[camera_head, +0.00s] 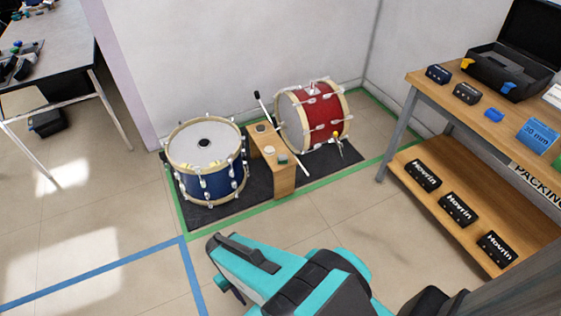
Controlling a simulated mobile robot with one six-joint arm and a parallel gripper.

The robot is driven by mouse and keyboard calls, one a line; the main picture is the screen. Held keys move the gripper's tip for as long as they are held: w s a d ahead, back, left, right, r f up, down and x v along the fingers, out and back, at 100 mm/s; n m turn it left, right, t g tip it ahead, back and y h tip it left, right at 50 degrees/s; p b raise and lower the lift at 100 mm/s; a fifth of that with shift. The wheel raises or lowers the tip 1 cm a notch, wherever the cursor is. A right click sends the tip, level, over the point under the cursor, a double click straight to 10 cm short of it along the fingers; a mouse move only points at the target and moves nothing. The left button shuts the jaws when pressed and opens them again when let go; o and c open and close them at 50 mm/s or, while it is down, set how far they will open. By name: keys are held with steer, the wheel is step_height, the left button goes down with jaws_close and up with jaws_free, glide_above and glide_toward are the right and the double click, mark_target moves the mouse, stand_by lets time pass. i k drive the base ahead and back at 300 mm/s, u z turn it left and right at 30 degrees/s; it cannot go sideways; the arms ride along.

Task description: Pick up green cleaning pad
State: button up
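A darker small piece (261,128) lies at the box's far end. My teal and black arm reaches in from the bottom. Its far end, with my gripper (225,265), is in front of and below the box, apart from it. The fingers are not clear, and nothing is visibly held.
A blue drum (208,180) and a red drum (325,117) flank the box on a dark mat (220,208) edged with green tape. A wooden packing bench (435,170) with boxes stands right. A grey table (65,50) stands left. Floor in front is clear.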

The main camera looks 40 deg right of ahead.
mark_target(282, 159)
steer(key=z, duration=0.05)
steer(key=i, duration=1)
steer(key=u, duration=0.05)
